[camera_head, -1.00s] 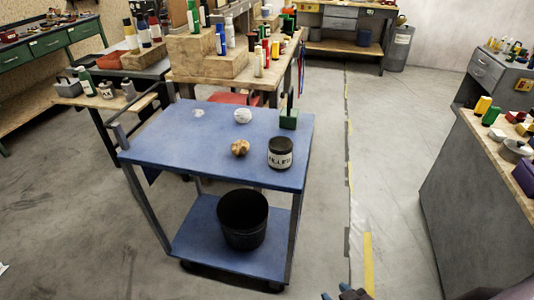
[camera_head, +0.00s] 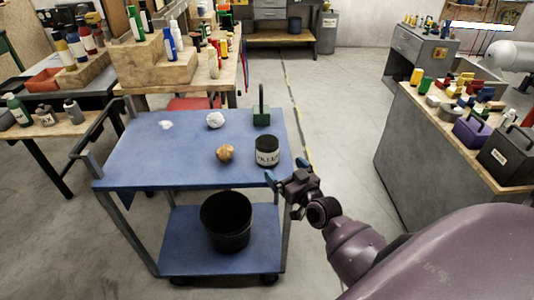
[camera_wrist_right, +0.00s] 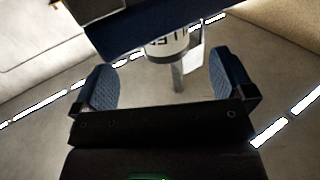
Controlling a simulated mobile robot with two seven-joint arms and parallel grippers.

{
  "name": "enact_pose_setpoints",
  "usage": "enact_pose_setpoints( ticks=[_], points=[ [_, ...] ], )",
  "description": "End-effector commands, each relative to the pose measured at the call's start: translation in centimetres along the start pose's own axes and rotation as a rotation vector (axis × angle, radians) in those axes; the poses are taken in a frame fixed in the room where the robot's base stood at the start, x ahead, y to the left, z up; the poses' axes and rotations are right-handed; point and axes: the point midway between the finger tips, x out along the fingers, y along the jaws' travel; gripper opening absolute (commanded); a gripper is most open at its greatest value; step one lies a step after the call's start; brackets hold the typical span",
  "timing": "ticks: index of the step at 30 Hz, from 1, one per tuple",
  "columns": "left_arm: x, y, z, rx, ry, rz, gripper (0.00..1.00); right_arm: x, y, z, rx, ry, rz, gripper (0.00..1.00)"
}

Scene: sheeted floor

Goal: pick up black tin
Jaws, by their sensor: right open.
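The black tin (camera_head: 267,151) is a short dark can with a white lettered label. It stands upright near the right front corner of the blue cart top (camera_head: 180,172). My right gripper (camera_head: 286,174) is open and empty, just in front and to the right of the tin, near the cart's edge. In the right wrist view its two blue fingers (camera_wrist_right: 165,82) are spread wide. The tin's pale label (camera_wrist_right: 168,47) shows partly above and between them there. My left gripper is not in view.
The cart top also holds a brown lump (camera_head: 225,152), a white ball-like object (camera_head: 215,120) and a green block with an upright handle (camera_head: 262,112). A black bucket (camera_head: 227,222) stands on the lower shelf. A grey cabinet (camera_head: 425,150) stands right, across open floor.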

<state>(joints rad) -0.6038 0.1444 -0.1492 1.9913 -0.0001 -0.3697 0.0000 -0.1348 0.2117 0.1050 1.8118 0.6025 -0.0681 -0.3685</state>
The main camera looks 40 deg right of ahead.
Motion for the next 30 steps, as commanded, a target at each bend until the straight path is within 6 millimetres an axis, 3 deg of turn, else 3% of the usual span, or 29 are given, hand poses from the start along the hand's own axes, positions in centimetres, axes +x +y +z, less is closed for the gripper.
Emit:
enact_pose_setpoints(
  ticks=[3, 13, 21, 30],
  points=[
    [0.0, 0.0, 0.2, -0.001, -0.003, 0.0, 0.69, 1.7, 0.0, 0.0, 0.001, 0.001, 0.0, 1.0],
    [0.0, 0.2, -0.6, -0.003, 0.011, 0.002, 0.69, 3.9, -0.1, -0.3, 0.001, 0.0, 0.0, 1.0],
    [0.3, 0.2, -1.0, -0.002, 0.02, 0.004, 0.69, 7.3, -0.3, -0.8, 0.0, -0.002, 0.0, 1.0],
    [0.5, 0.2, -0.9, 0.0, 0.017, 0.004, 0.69, 8.3, -0.3, -0.8, 0.0, -0.003, 0.0, 1.0]
  ],
)
